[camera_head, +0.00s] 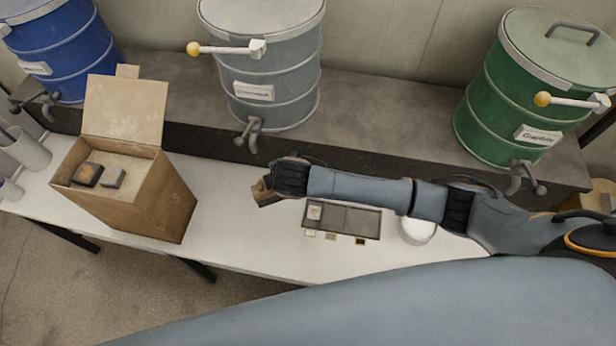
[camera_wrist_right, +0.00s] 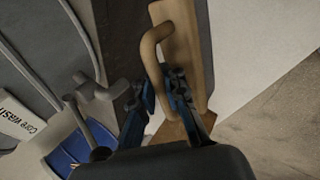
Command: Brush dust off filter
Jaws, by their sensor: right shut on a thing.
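My right gripper (camera_head: 280,182) is above the white table, a little left of a flat dark framed panel (camera_head: 350,216) that may be the filter. The gripper is shut on a tan wooden tool with a looped handle, probably the brush (camera_head: 262,193). In the right wrist view, the two blue fingers of my right gripper (camera_wrist_right: 165,92) close on the loop of the brush (camera_wrist_right: 153,45). Any bristles are hidden. The panel has a light patch at its left end and small coloured squares along its front edge. My left gripper is not in view.
An open cardboard box (camera_head: 150,205) with dark blocks stands on the table (camera_head: 240,245) at left. A white round object (camera_head: 418,231) is right of the panel, partly behind my forearm. Blue (camera_head: 65,50), grey (camera_head: 270,75) and green (camera_head: 525,100) drums with taps stand behind.

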